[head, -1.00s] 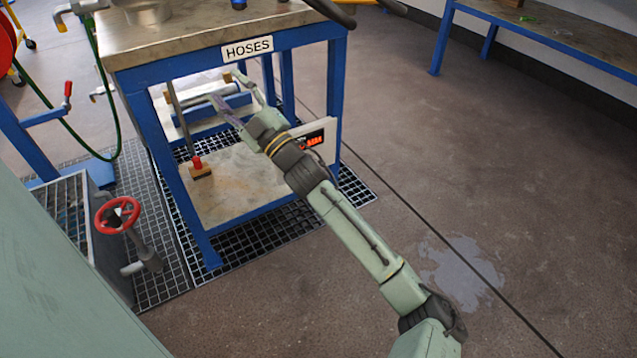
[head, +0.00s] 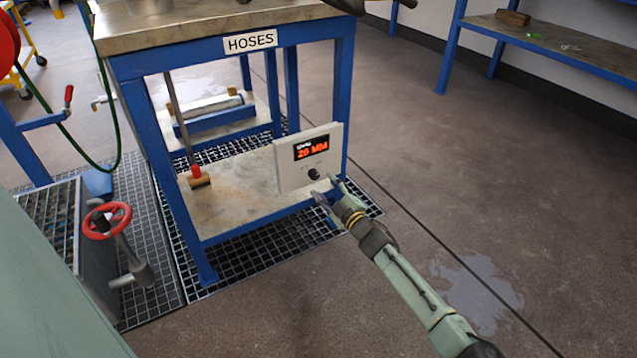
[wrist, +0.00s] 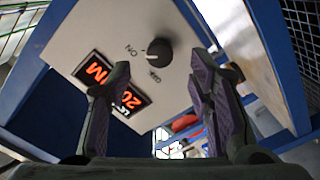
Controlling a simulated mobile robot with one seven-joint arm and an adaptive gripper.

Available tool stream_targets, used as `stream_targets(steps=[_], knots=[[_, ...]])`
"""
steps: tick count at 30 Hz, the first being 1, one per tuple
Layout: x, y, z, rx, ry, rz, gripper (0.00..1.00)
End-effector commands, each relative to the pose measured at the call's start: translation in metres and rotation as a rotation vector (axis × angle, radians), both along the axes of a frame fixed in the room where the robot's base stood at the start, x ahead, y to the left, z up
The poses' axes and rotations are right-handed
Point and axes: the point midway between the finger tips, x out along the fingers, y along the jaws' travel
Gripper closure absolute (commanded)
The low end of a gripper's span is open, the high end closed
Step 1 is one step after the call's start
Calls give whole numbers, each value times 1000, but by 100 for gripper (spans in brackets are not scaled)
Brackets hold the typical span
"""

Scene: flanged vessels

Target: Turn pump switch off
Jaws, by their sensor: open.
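The pump switch is a round black knob (head: 314,174) on a white control panel (head: 290,178) with a red-lit display (head: 311,147). The panel is at the right front of the blue table frame. In the wrist view the knob (wrist: 159,50) lies beyond my fingertips, between the ON and OFF marks, with a white pointer line on it. My gripper (head: 327,190) is open and empty, just below and in front of the knob in the head view. In the wrist view its two fingers (wrist: 160,82) are spread apart, with the knob a little above the gap. I see no contact.
The blue table (head: 225,62) marked HOSES has a lower shelf (head: 230,205) with a brush on it. A red valve wheel (head: 107,220) stands at the left. A side bench (head: 560,50) is at the back right. The floor to the right is clear.

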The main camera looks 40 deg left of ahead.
Motion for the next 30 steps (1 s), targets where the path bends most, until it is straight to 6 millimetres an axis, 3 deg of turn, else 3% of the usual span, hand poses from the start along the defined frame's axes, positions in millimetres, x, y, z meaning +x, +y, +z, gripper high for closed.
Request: stream_targets(steps=[3, 9, 21, 30], knots=[[7, 21, -2, -1, -1, 3, 52], [16, 40, -1, 0, -1, 0, 52], [19, 45, 1, 1, 0, -1, 52], [19, 45, 0, 1, 0, -1, 72]])
